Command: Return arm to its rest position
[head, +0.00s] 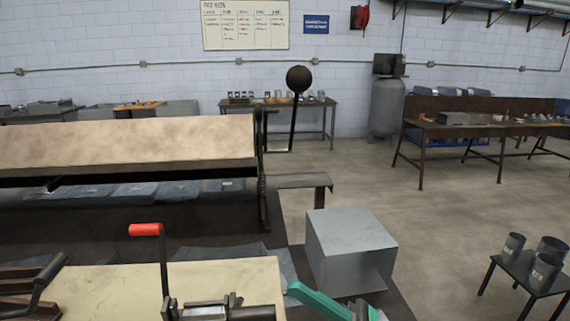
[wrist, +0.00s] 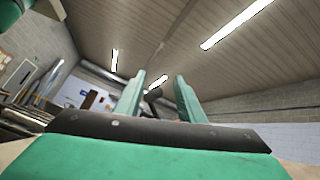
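In the wrist view my gripper (wrist: 160,98) points up toward the ceiling. Its two green fingers stand apart with nothing between them, so it is open and empty. In the head view a green part of my arm (head: 318,300) shows at the bottom edge, just below the grey metal box (head: 350,248). My fingertips cannot be made out in the head view.
A low stand (head: 520,268) with metal cylinders is at the right. Open floor lies in the middle right.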

